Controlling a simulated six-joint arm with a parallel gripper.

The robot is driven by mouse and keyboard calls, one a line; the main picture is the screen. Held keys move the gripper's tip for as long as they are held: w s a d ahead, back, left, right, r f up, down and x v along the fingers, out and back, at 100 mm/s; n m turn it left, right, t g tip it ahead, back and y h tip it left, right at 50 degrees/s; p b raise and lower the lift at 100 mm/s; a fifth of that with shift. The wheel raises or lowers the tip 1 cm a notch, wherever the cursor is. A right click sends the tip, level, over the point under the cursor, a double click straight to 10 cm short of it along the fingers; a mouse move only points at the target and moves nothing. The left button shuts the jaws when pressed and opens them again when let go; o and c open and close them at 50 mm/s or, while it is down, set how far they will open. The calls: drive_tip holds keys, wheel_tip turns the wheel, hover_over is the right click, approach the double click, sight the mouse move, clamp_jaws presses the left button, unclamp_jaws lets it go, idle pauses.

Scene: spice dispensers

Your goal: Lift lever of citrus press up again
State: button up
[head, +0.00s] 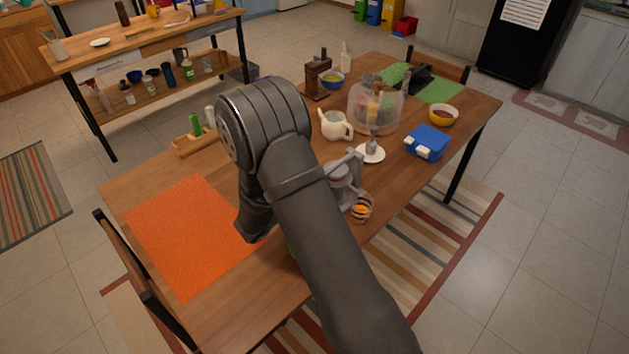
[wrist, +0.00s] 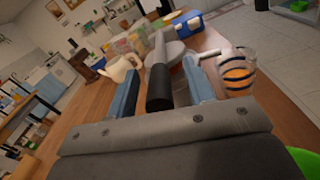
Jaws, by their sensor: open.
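The grey citrus press (head: 344,172) stands on the wooden table, partly hidden behind my arm in the head view. Its lever shows in the wrist view as a grey bar with a black grip (wrist: 159,92), pointing toward the camera. My gripper (wrist: 160,72) is open, with one blue-grey finger on each side of the lever. Gaps show between the fingers and the bar, so it is not clamped. In the head view my arm hides the gripper and the lever grip. A glass with orange contents (head: 361,208) is beside the press; it also shows right of the fingers in the wrist view (wrist: 238,74).
A cream teapot (head: 335,125), a white plate (head: 371,153) with a grey object and a blue box (head: 428,143) stand beyond the press. A clear container (head: 376,106) is farther back. An orange mat (head: 190,235) lies empty at left. Something green (wrist: 304,163) shows lower right in the wrist view.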

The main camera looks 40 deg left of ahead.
drive_tip(key=shift+w, duration=0.25)
clamp_jaws()
